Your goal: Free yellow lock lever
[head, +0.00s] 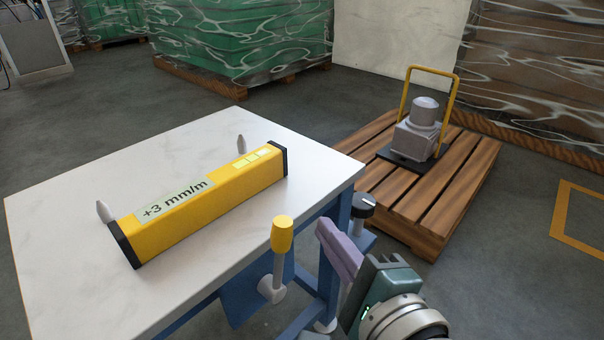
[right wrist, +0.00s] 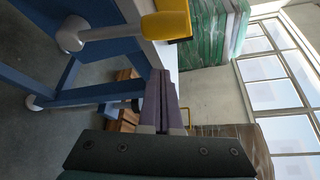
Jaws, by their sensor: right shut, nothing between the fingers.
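The lock lever (head: 282,236) has a yellow grip on a grey stem and stands nearly upright at the table's right side. Its stem rises from a round grey pivot (head: 271,290) on the blue frame. The lever also shows in the right wrist view (right wrist: 110,33), turned sideways, at the upper left of the fingers. My right gripper (head: 326,230) is to the right of the lever, apart from it. Its purple fingers, also in the right wrist view (right wrist: 161,74), are shut and empty. My left gripper is out of view.
A yellow level bar (head: 212,206) reading "+3 mm/m" lies on the white tabletop (head: 60,240) beside two grey pegs. A black knob (head: 362,206) sits by the table's right corner. Beyond, a wooden pallet (head: 455,185) carries a grey machine (head: 420,130) with a yellow handle.

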